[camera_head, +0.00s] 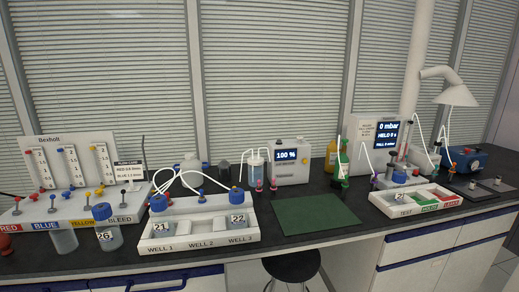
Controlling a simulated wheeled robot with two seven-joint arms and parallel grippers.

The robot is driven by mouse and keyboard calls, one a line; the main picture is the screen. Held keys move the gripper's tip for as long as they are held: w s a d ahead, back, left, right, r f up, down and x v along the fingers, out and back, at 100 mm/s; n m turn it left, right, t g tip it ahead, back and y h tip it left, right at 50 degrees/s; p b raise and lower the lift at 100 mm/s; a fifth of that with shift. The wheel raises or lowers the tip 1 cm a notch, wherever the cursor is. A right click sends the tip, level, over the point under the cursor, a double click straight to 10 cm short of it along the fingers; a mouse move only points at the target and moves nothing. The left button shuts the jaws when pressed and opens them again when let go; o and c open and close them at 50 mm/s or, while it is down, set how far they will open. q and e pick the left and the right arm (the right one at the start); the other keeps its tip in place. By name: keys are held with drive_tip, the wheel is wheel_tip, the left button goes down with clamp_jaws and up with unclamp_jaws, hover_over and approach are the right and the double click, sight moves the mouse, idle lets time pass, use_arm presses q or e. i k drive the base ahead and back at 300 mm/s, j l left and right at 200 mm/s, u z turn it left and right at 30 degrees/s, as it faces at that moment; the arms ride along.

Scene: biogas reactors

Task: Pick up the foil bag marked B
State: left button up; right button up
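I cannot make out a foil bag marked B anywhere in this head view. Neither of my grippers is in view. A white rack (200,243) labelled WELL 1, WELL 2 and WELL 3 stands on the dark bench. A blue-capped bottle marked 21 (159,221) sits at WELL 1 and one marked 22 (237,216) at WELL 3. A blue-capped bottle marked 26 (106,233) stands left of the rack. A white tray (421,207) labelled TEST, HOLDS and LEAKS is at the right.
A bare green mat (301,212) lies mid-bench. Behind it stands a box reading 100 % (292,165). A flowmeter panel (72,178) is at the left, a "0 mbar" unit (377,138) at the right. A hood (456,96) hangs above; a stool (292,266) stands below.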

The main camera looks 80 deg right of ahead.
sight(470, 189)
drive_tip(key=k+z, duration=0.2)
drive_tip(key=z, duration=0.25)
drive_tip(key=k+l+z, duration=0.15)
drive_tip(key=z, duration=0.35)
drive_tip(key=k+l+z, duration=0.2)
drive_tip(key=z, duration=0.25)
drive_tip(key=k+l+z, duration=0.15)
drive_tip(key=z, duration=0.3)
drive_tip(key=l+z, duration=0.5)
drive_tip(key=k+l+z, duration=0.3)
drive_tip(key=l, duration=1.6)
drive_tip(key=i+l+z, duration=0.1)
drive_tip(key=l+z, duration=0.2)
drive_tip(key=l, duration=1.5)
drive_tip(key=i, duration=0.25)
drive_tip(key=l, duration=0.05)
